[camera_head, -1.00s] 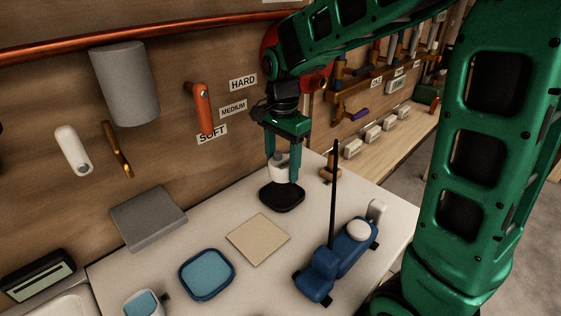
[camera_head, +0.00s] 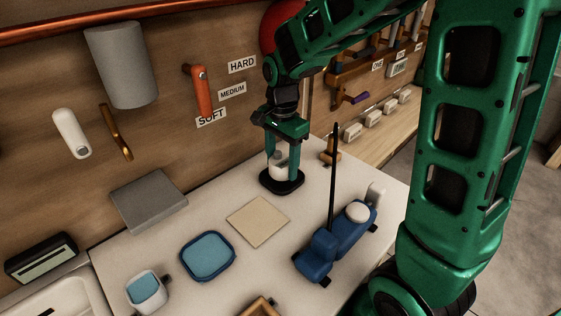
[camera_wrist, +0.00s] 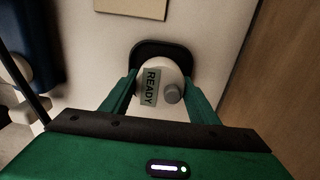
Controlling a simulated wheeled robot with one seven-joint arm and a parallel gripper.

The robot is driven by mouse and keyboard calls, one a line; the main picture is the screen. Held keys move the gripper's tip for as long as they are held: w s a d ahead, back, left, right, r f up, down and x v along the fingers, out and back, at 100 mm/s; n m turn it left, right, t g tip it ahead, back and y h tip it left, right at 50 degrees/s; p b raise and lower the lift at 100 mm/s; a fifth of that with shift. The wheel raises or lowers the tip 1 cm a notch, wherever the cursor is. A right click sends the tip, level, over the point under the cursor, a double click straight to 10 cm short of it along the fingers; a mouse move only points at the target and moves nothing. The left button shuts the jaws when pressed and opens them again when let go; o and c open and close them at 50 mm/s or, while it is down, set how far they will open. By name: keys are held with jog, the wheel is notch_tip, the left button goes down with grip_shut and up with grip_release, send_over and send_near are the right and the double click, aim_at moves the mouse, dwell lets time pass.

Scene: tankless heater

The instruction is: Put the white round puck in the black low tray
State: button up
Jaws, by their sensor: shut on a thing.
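The white round puck (camera_wrist: 152,103) has a green label reading READY and a grey knob on its side. My gripper (camera_head: 279,170) is shut on it, with one green finger on each side. In the wrist view my gripper (camera_wrist: 158,97) points down over the tray. The black low tray (camera_head: 270,184) lies on the white tabletop near the wooden wall. The puck is at the tray, inside its outline in the head view. Whether it touches the tray floor cannot be told. The tray's dark rim (camera_wrist: 140,47) shows behind the puck in the wrist view.
A beige square mat (camera_head: 258,221) lies in front of the tray. A blue device (camera_head: 335,241) with a tall black rod stands to the right. A blue tray (camera_head: 208,257) and a grey block (camera_head: 148,198) are to the left. A wooden holder (camera_head: 327,152) stands behind.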

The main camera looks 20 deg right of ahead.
aim_at(282, 159)
jog(key=shift+f, duration=0.5)
dwell(0.5)
jog(key=o, duration=1.3)
notch_tip(282, 159, up, 11)
jog(key=shift+w+f, duration=0.1)
jog(key=shift+f, duration=0.05)
